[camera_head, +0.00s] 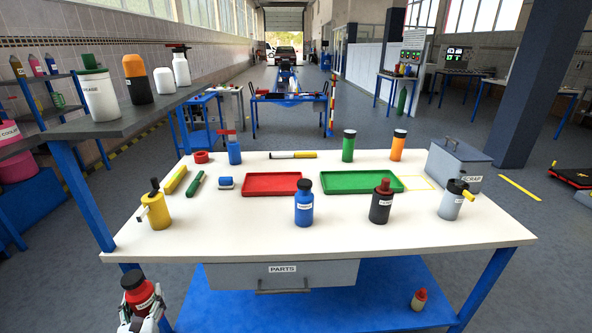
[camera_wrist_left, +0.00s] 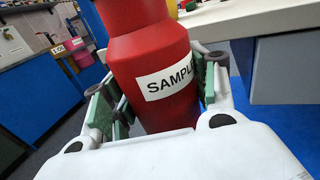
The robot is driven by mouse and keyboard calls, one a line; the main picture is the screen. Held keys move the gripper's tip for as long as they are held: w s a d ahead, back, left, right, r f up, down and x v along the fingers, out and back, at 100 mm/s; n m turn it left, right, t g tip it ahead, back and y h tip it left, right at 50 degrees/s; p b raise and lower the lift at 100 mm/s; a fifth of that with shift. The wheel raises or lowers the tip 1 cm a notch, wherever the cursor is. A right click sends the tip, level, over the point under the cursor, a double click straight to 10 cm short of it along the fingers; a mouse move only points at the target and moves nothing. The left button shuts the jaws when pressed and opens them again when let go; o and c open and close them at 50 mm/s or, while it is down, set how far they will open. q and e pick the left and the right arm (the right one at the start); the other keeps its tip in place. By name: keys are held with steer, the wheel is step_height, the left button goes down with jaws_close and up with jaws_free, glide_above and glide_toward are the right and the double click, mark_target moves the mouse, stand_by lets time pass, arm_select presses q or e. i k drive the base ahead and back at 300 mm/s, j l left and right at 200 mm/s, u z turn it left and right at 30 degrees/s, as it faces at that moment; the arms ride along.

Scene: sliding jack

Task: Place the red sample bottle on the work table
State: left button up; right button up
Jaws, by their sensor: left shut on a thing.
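The red sample bottle (camera_head: 138,293) has a black cap and a white label. It is at the lower left of the head view, in front of the work table (camera_head: 330,225) and below its top. My left gripper (camera_head: 141,312) is shut on the bottle. In the left wrist view the red bottle (camera_wrist_left: 155,75) reads "SAMPL" and stands between the green-padded fingers of my left gripper (camera_wrist_left: 160,105). It looks a little tilted there, and its top is cut off. My right gripper is not in view.
On the table are a yellow bottle (camera_head: 155,207), a blue bottle (camera_head: 304,205), a dark bottle (camera_head: 381,203), a grey bottle (camera_head: 451,201), a red tray (camera_head: 272,193) and a green tray (camera_head: 345,190). The front left tabletop is bare. A grey shelf (camera_head: 130,118) overhangs at left.

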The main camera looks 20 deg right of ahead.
mark_target(409, 183)
steer(key=k+l+z, duration=0.15)
steer(key=l+z, duration=0.25)
steer(key=k+l+z, duration=0.1)
steer(key=l+z, duration=1.2)
steer(key=l, duration=0.1)
